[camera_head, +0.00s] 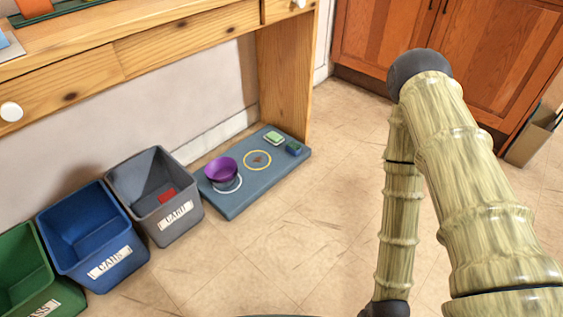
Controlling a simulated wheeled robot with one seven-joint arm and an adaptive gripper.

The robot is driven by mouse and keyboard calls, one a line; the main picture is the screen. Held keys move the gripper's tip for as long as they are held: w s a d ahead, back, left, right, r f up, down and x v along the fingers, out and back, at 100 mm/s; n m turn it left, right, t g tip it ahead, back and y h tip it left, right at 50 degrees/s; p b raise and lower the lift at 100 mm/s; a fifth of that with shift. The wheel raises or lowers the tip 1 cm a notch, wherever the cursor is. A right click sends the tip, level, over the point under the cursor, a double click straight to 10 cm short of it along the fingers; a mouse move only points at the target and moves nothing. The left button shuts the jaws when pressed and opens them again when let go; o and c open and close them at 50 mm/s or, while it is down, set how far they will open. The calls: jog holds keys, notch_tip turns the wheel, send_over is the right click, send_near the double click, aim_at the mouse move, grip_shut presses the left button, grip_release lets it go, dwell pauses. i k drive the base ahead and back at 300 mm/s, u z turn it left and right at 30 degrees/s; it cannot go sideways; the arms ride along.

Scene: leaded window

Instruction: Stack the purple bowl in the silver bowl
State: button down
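The purple bowl (220,169) is upright on the left part of a blue-grey mat or board (233,208) on the floor. A grey shape, which looks like the silver bowl (229,184), shows just under and in front of the purple bowl. Most of it is hidden, and I cannot tell for sure whether the purple bowl sits inside it. A white ring shows around this spot. My arm, with a bamboo-like surface, fills the right side, well apart from the bowls. My gripper is out of the picture.
A yellow ring (257,160), a green item (273,138) and a small blue block (294,149) are on the board. Grey (190,232), blue (123,272) and green (60,300) bins stand left. A wooden desk (180,42) overhangs behind. Floor in front is clear.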

aim_at(223, 169)
jog(key=z, duration=2)
jog(key=k, duration=1.5)
jog(key=u, duration=1.8)
jog(key=i, duration=1.65)
